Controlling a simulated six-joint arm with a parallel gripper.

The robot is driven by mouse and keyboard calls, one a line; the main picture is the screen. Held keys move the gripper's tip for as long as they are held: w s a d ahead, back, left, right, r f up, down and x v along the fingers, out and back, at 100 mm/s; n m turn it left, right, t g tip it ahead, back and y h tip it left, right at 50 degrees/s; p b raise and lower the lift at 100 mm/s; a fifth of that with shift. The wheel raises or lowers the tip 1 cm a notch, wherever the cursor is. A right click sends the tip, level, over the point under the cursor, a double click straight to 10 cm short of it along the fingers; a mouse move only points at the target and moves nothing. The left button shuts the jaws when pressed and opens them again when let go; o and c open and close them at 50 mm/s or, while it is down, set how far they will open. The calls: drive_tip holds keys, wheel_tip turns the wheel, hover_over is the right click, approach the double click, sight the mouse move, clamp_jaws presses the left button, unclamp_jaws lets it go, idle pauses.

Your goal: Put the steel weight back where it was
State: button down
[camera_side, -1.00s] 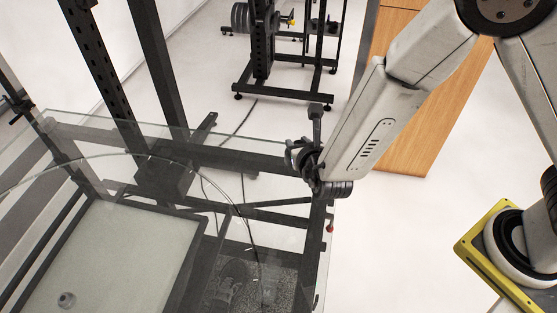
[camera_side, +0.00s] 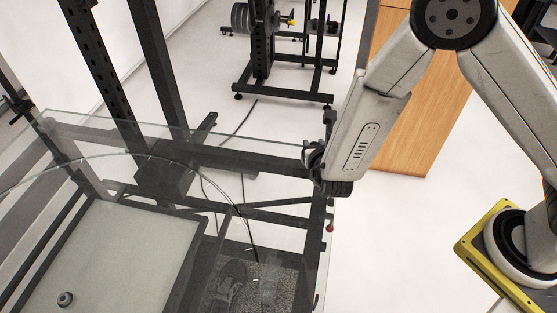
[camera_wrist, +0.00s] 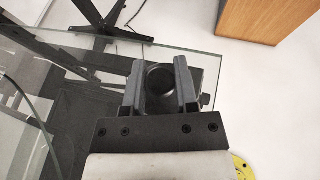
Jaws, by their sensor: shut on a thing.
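My gripper (camera_wrist: 160,92) is shut on a dark, round-topped piece, which I take to be the steel weight (camera_wrist: 158,77). It sits between the two grey fingers in the wrist view. In the side view my gripper (camera_side: 313,162) is at the right edge of the glass top (camera_side: 110,135), and I cannot make out the weight there. A small round grey object (camera_side: 65,299) shows at the lower left, over the pale panel; I cannot tell whether it is on or under the glass.
The glass top rests on a dark metal frame (camera_side: 230,156). A pale panel (camera_side: 120,250) shows through it. A wooden cabinet (camera_side: 410,135) stands behind my arm. Black racks (camera_side: 285,95) stand at the back. White floor is open on the right.

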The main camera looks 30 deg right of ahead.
drive_tip(key=shift+f, duration=0.65)
drive_tip(key=shift+f, duration=0.1)
drive_tip(key=shift+f, duration=1.65)
drive_tip(key=shift+f, duration=0.1)
drive_tip(key=shift+c, duration=1.9)
unclamp_jaws()
drive_tip(key=shift+f, duration=0.1)
drive_tip(key=v, duration=1.2)
